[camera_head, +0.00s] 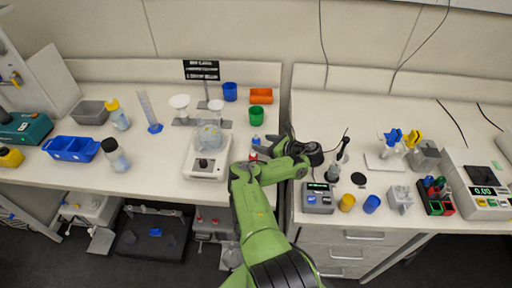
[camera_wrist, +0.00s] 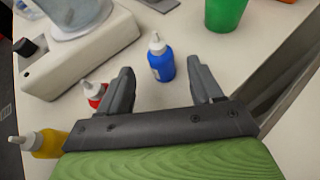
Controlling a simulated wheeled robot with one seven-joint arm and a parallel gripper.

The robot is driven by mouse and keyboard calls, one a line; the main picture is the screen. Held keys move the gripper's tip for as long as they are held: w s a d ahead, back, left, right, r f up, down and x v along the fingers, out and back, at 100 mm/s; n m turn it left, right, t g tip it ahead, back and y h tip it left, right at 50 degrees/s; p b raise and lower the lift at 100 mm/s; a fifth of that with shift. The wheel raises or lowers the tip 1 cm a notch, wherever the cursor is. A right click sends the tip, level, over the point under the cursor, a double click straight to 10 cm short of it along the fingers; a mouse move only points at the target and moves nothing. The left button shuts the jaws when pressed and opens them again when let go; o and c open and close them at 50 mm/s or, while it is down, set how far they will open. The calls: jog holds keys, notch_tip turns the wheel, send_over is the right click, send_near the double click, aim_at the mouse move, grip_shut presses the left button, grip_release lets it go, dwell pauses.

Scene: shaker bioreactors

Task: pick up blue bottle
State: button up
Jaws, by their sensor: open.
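The blue bottle (camera_wrist: 161,65) has a white nozzle cap and stands upright on the white bench in the wrist view. My gripper (camera_wrist: 162,78) is open, with one dark finger to the left of the bottle and one to the right. The bottle shows in the gap near the fingertips, and I see no contact with either finger.
A red bottle (camera_wrist: 94,92) stands close to the left finger, and a yellow bottle (camera_wrist: 42,143) is farther left. A green cup (camera_wrist: 225,12) stands beyond the blue bottle. A stirrer (camera_head: 207,160) with a beaker is to the left. A gap separates the two benches.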

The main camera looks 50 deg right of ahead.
aim_at(259, 141)
jog(key=b+x, duration=0.1)
jog(key=x, duration=0.4)
jog(key=shift+w, duration=0.25)
jog(key=shift+r, duration=0.1)
jog(key=c, duration=0.9)
jog(key=shift+s, duration=0.1)
jog(key=shift+c, duration=0.2)
jog(key=shift+r, duration=0.1)
notch_tip(259, 141, up, 10)
jog(key=shift+f, duration=0.1)
